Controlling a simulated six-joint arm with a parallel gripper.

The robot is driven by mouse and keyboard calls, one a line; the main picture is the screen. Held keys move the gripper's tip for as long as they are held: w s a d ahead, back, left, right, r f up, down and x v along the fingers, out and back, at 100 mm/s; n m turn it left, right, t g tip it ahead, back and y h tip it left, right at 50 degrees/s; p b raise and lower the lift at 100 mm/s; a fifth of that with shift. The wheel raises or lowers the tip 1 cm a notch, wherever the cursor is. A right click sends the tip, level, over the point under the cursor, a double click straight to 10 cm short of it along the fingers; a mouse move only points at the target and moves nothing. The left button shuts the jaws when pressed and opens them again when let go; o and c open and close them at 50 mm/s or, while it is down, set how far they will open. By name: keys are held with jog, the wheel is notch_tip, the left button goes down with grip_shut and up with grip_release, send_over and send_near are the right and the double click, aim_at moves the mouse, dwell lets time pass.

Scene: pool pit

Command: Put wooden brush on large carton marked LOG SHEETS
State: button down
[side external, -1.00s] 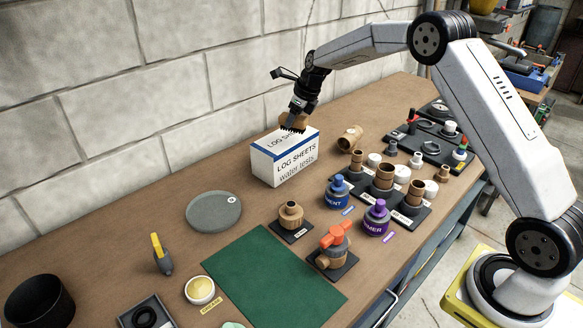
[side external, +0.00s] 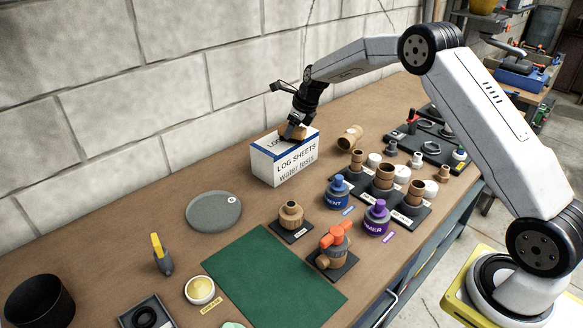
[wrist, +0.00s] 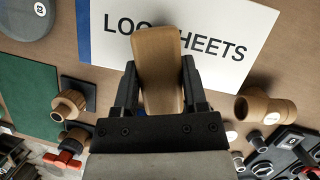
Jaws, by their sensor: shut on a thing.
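The large carton marked LOG SHEETS (side external: 284,163) is a white box with a blue band, standing on the bench near the wall. My gripper (side external: 295,131) is over the carton's top, pointing down, shut on the wooden brush (side external: 297,132). In the wrist view the brush's tan wooden body (wrist: 158,72) sits between the two dark fingers, in front of the carton's lettered top (wrist: 232,20). The brush is at or just above the carton's top; I cannot tell whether it touches. Its underside is hidden.
A wooden fitting (side external: 350,138) lies right of the carton. Blue (side external: 338,191) and purple (side external: 376,217) capped cans and a rack of fittings (side external: 385,178) stand farther right. A grey round lid (side external: 214,212) lies left. The green mat (side external: 270,277) is bare.

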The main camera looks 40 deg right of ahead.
jog(key=shift+f, duration=0.1)
jog(key=shift+c, duration=0.6)
grip_release()
jog(key=v, duration=1.2)
jog(key=shift+s, duration=0.1)
